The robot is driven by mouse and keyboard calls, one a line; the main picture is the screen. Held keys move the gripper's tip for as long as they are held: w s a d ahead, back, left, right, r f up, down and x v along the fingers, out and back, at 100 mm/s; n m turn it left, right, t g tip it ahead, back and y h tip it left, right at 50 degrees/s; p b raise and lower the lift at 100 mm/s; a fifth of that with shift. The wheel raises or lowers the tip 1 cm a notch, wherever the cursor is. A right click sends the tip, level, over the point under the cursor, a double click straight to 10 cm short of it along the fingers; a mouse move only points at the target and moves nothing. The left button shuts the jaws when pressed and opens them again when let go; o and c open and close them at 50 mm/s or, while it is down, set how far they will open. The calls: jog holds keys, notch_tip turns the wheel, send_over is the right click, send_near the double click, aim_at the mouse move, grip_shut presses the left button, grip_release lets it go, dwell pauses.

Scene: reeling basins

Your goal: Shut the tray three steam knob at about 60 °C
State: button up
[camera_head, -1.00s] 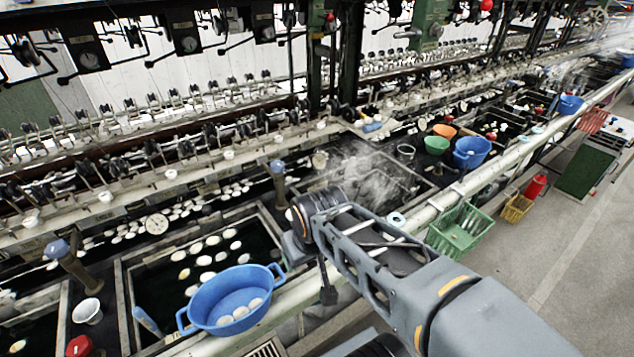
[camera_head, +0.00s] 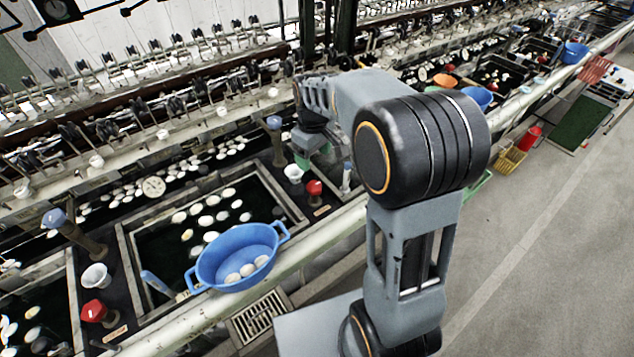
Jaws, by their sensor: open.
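Two red knobs stand on the black ledges between basins: one (camera_head: 314,188) right of the middle basin, one (camera_head: 94,310) at the lower left. Small label plates lie beside them, too small to read. I cannot tell which knob belongs to tray three, and no temperature reading is legible. My gripper (camera_head: 312,143), at the far end of my bent arm, is above and behind the right red knob, apart from it in the picture. It holds nothing that I can see. Its fingertips are partly hidden and hard to make out.
A blue colander (camera_head: 238,262) with cocoons sits on the front edge of the middle basin (camera_head: 128,250). White cups (camera_head: 294,173) and blue-topped posts (camera_head: 274,123) stand near the knobs. A pale rail (camera_head: 335,226) runs along the front.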

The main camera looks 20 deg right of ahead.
aim_at(315, 185)
notch_tip(315, 185, down, 12)
jog(key=shift+r, duration=0.25)
jog(key=shift+d, duration=0.1)
jog(key=shift+c, duration=0.4)
jog(key=c, duration=0.8)
jog(key=shift+c, duration=0.2)
